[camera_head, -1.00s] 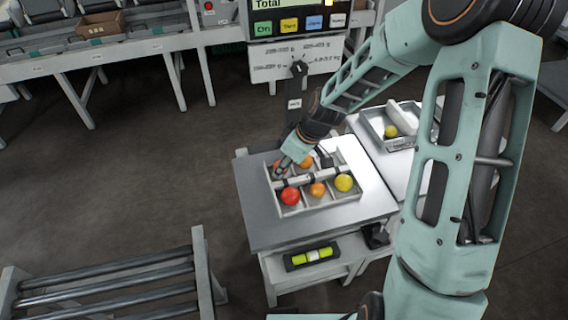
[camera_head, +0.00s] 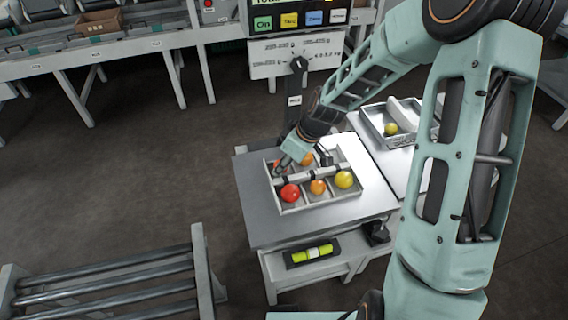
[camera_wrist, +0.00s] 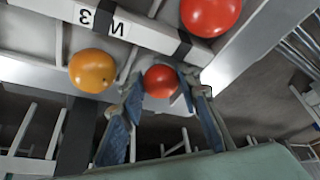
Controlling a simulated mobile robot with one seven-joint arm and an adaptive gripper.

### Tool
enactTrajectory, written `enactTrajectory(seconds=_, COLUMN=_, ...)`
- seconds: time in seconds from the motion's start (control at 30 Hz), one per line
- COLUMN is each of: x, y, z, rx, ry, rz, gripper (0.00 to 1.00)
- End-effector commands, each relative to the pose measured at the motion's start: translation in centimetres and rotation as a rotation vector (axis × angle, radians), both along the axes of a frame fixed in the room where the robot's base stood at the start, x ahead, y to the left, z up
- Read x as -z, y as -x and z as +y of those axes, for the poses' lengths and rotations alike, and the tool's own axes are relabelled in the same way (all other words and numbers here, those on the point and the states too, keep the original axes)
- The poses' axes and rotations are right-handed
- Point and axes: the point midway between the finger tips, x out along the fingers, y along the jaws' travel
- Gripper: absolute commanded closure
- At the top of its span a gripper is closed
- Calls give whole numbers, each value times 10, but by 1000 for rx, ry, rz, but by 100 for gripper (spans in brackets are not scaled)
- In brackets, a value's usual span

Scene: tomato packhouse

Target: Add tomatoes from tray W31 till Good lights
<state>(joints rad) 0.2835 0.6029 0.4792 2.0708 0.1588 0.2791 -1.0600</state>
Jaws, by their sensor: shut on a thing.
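The compartment tray (camera_head: 334,199) sits on a steel platform in the head view. It holds a red tomato (camera_head: 290,193), an orange one (camera_head: 318,187) and a yellow one (camera_head: 343,180) in front, and another orange one (camera_head: 306,159) behind. My gripper (camera_head: 278,168) is at the tray's back left. In the wrist view its blue-padded fingers (camera_wrist: 160,95) are shut on a small red tomato (camera_wrist: 160,81). An orange tomato (camera_wrist: 92,70) and larger red tomato (camera_wrist: 210,12) are close by.
A second tray (camera_head: 378,137) with a yellow tomato (camera_head: 391,129) stands behind right. The control panel (camera_head: 300,18) is cut off at the top; no Good light is readable. A roller stand (camera_head: 110,283) is at the front left. Open floor lies left of the platform.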

Motion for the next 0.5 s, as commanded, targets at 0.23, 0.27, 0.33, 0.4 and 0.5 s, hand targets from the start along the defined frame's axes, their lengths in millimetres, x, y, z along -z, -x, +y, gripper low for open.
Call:
enactTrajectory(seconds=0.23, x=5, y=0, z=0, rx=0, ry=0, rz=0, gripper=82)
enactTrajectory(seconds=0.27, x=5, y=0, z=0, rx=0, ry=0, rz=0, gripper=82)
enactTrajectory(seconds=0.33, x=6, y=0, z=0, rx=0, ry=0, rz=0, gripper=82)
enactTrajectory(seconds=0.4, x=7, y=0, z=0, rx=0, ry=0, rz=0, gripper=82)
enactTrajectory(seconds=0.5, x=8, y=0, z=0, rx=0, ry=0, rz=0, gripper=68)
